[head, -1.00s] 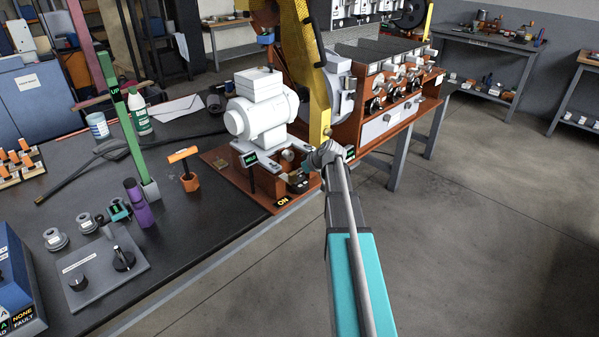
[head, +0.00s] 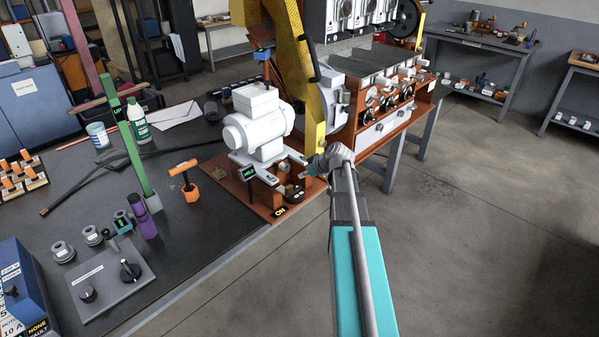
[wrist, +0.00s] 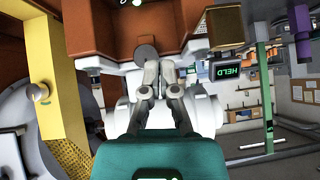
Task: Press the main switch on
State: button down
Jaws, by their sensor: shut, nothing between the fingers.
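The orange machine base (head: 262,207) at the bench's right end bears a yellow "ON" label (head: 279,212). Just behind the label is a small black round part (head: 294,194), which looks like the switch; I cannot confirm it. My gripper (head: 305,173) is just above and to the right of that part, apart from it in the picture. In the wrist view my gripper (wrist: 159,66) has its two grey fingers together and empty. A grey round disc (wrist: 146,54) lies just beyond the fingertips there; whether they touch it I cannot tell.
A white motor (head: 258,125) stands on the base, with a green "HELD" display (head: 247,173) below it. A yellow perforated arm (head: 306,85) rises close behind my gripper. A grey knob panel (head: 112,281) lies on the bench.

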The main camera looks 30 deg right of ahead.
jog(key=shift+s+r+p, duration=0.4)
jog(key=shift+s+r, duration=0.2)
dwell(0.4)
